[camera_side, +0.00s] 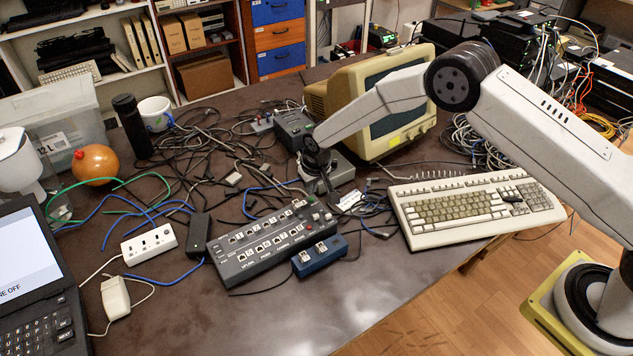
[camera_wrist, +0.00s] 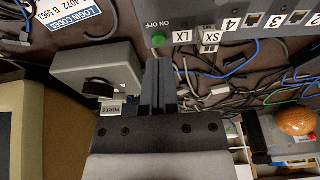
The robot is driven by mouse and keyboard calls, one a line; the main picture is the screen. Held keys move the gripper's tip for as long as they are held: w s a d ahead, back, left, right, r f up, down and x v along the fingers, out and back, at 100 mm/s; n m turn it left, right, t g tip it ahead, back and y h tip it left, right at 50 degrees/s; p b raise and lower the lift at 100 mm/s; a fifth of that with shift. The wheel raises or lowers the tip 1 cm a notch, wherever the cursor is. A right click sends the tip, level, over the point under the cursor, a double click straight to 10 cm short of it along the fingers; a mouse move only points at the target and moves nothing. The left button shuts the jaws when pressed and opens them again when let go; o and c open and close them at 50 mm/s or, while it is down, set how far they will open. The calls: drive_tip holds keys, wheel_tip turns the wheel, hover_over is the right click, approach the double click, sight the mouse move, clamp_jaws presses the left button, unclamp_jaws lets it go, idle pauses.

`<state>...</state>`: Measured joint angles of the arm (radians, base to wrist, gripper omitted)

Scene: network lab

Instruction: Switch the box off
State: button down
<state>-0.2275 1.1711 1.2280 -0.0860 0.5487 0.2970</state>
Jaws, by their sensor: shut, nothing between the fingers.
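The grey box (camera_side: 262,250) with rows of numbered ports lies at the middle of the table in the side view. Its end also shows at the top of the wrist view (camera_wrist: 200,12), with an ON OFF label and a green button (camera_wrist: 158,39) near the edge. My gripper (camera_wrist: 159,64) is shut and empty in the wrist view, its fingertips just below the green button in the picture. I cannot tell whether they touch it. In the side view my gripper (camera_side: 326,186) is small and dark, by the box's far right end, and partly hard to make out.
A blue small box (camera_side: 320,256) sits against the near side. A beige monitor (camera_side: 395,105) and keyboard (camera_side: 475,208) stand to the right. A grey unit (camera_wrist: 97,72) is beside my fingers. Tangled cables (camera_side: 215,150) cover the table behind. A laptop (camera_side: 30,270) stands at left.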

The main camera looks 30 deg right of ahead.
drive_tip(key=shift+r, duration=1.3)
drive_tip(key=shift+s+d+r, duration=0.2)
drive_tip(key=shift+d+r, duration=0.05)
drive_tip(key=shift+r, duration=0.2)
drive_tip(key=s+d+r, duration=0.4)
drive_tip(key=s+r, duration=0.1)
drive_tip(key=s, duration=0.4)
drive_tip(key=s+d+r, duration=0.4)
drive_tip(key=s+r, duration=0.1)
drive_tip(key=s, duration=0.5)
drive_tip(key=s+d+r, duration=0.4)
drive_tip(key=s, duration=0.6)
drive_tip(key=shift+r, duration=0.4)
